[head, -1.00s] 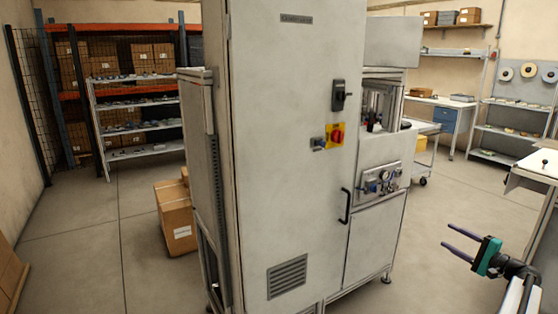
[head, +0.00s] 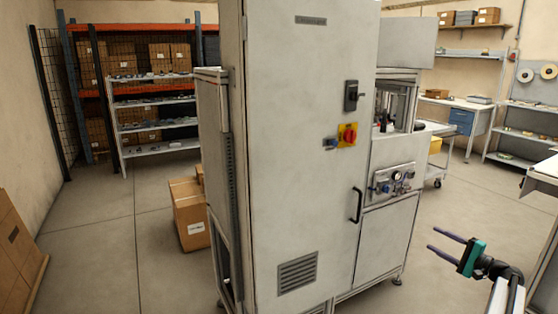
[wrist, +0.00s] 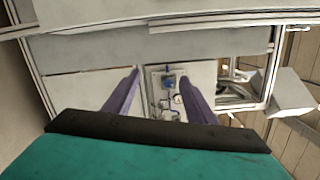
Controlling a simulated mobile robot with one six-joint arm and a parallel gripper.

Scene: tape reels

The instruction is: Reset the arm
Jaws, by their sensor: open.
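My gripper (head: 441,246) is at the lower right of the head view. Its two purple fingers point left and stand apart, with nothing between them. In the wrist view my gripper (wrist: 160,88) also shows both fingers spread and empty. Beyond them is the grey machine's panel with a gauge and fittings (wrist: 168,90). My arm reaches in from the lower right edge of the head view. The gripper is apart from the machine cabinet.
A tall grey machine cabinet (head: 300,150) fills the middle. Cardboard boxes (head: 188,215) stand on the floor to its left. Shelving (head: 155,115) is at the back left. A white-topped table (head: 546,170) is at the right edge. Floor (head: 110,250) at left is clear.

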